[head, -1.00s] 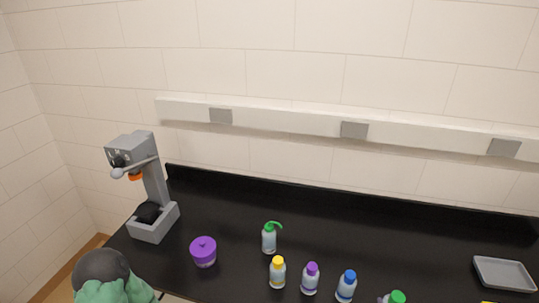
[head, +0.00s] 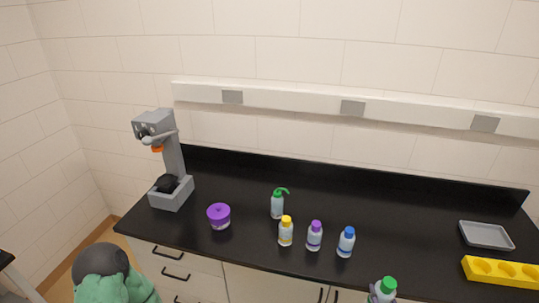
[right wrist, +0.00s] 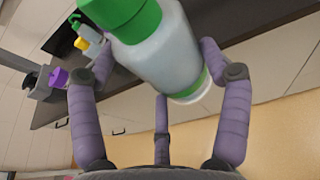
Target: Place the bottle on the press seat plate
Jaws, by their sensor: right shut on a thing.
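A white bottle with a green cap (head: 384,289) is at the bottom edge of the head view, in front of the counter. My right gripper (right wrist: 150,68) is shut on this bottle, which fills the upper middle of the right wrist view (right wrist: 172,60), tilted there. The grey press (head: 168,160) stands at the left end of the counter, with a dark seat plate (head: 167,184) low in its base and a lever and orange part above. The gripper and bottle are well to the right of the press. My left gripper is out of view.
On the black counter stand a purple lidded pot (head: 219,217), a green pump bottle (head: 278,206), and yellow-capped (head: 286,233), purple-capped (head: 314,238) and blue-capped (head: 346,243) bottles. A grey tray (head: 486,235) and yellow rack (head: 502,270) lie at the right.

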